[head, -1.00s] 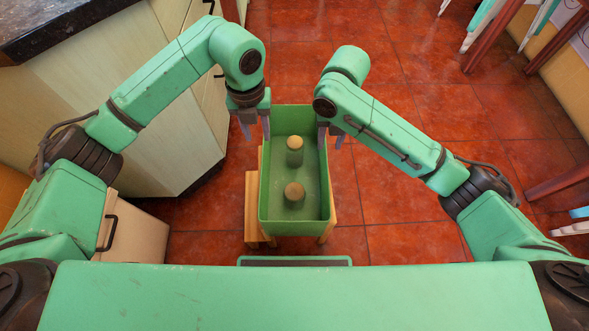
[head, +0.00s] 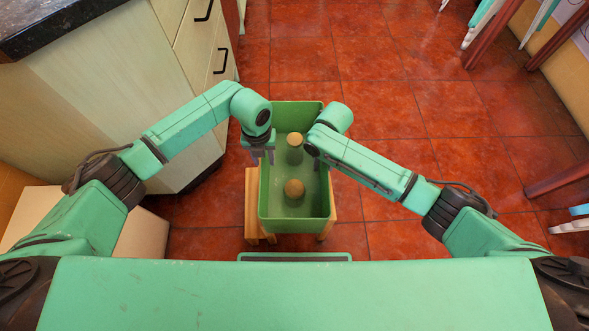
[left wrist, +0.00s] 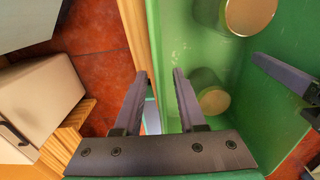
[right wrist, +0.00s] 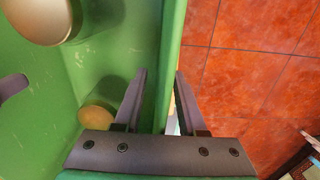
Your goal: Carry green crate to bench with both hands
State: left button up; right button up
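The green crate (head: 294,226) sits on a wooden stool-like stand (head: 252,205) in front of me. Two green cylinders with tan tops, a far one (head: 295,140) and a near one (head: 294,188), stand in it. My left gripper (head: 262,158) is at the crate's left wall; in the left wrist view its fingers (left wrist: 162,75) are apart, one on each side of the wall. My right gripper (head: 322,163) is at the right wall; in the right wrist view its fingers (right wrist: 162,75) are apart, straddling that wall. I cannot identify the bench.
A pale cabinet (head: 110,90) with a dark countertop (head: 50,22) stands at the left. A beige box-like piece (head: 145,235) is at the lower left. Red tiled floor (head: 400,60) is open beyond and right of the crate. Table or chair legs (head: 500,35) stand at the far right.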

pick_arm(q)
grip_shut()
pick_arm(e)
grip_shut()
pick_arm(q)
jog(key=shift+r, duration=0.15)
pick_arm(e)
jog(key=shift+w+r, duration=0.1)
jog(key=shift+r, duration=0.05)
dwell(0.9)
